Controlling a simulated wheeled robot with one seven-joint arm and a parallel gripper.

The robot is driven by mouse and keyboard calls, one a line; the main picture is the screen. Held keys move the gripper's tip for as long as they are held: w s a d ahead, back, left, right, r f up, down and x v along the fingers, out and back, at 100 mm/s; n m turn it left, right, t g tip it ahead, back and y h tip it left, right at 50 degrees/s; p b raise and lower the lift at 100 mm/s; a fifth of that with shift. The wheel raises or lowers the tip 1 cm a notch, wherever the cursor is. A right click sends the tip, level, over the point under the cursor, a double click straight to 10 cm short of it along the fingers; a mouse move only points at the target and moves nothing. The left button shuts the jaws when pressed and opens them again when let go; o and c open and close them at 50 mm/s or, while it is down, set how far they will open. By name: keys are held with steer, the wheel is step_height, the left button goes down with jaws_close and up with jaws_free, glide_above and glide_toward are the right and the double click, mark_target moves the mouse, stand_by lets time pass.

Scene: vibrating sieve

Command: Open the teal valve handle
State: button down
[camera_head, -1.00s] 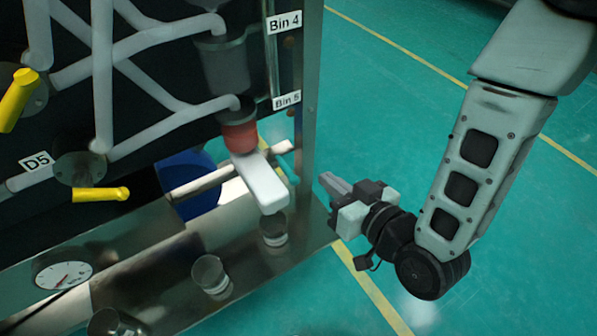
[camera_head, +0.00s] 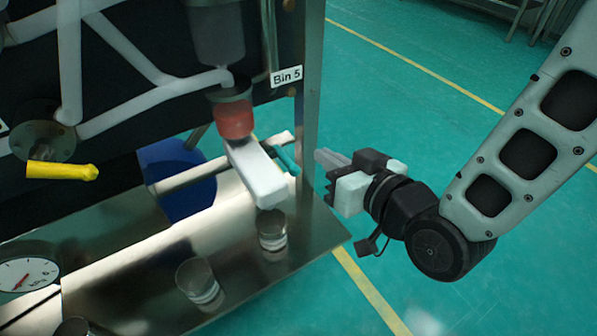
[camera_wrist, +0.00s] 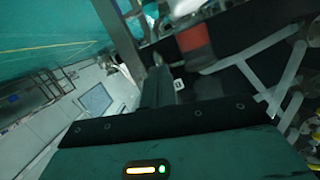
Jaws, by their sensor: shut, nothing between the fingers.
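I cannot make out the handle clearly there.
The steel post (camera_head: 309,115) stands between the panel and my gripper's side. Glass jars (camera_head: 272,231) and a gauge (camera_head: 27,274) are on the steel shelf (camera_head: 320,240). A yellow valve handle (camera_head: 62,171) is at left. Open floor lies to the right.

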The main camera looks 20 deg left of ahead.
steer(key=shift+f+b, duration=0.3)
steer(key=shift+b, duration=0.7)
glide_above(299, 168)
steer(key=f, duration=0.1)
step_height(299, 168, down, 4)
steer(key=shift+r+b, duration=0.25)
steer(key=shift+b, duration=0.95)
steer(key=shift+f, duration=0.4)
steer(key=shift+f+b, duration=0.1)
steer(key=shift+b, duration=0.25)
steer(key=shift+f+b, duration=0.15)
steer(key=shift+b, duration=0.55)
